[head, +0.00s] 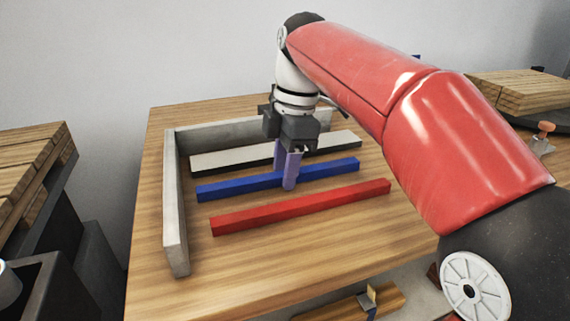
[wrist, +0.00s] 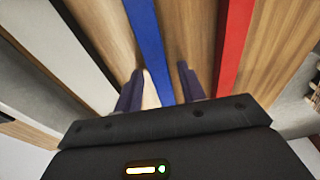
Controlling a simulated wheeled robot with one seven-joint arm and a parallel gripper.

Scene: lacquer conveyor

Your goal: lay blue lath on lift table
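The blue lath (head: 235,185) lies flat on the wooden table, between a red lath and a white one. In the wrist view the blue lath (wrist: 150,45) runs between my two fingers, with a gap on each side. My gripper (head: 287,172) is over the lath right of its middle, fingers pointing down and open. In the wrist view my gripper (wrist: 160,82) holds nothing. How far the fingertips reach down beside the lath is hard to tell. Slatted wooden tops stand at left (head: 30,155) and right (head: 520,90); I cannot tell which is the lift table.
The red lath (head: 300,207) lies in front, and the white lath (head: 235,156), with a black strip along it, lies behind. A grey angled fence (head: 175,205) bounds the wooden table (head: 225,275) at left and back. The table's front part is clear.

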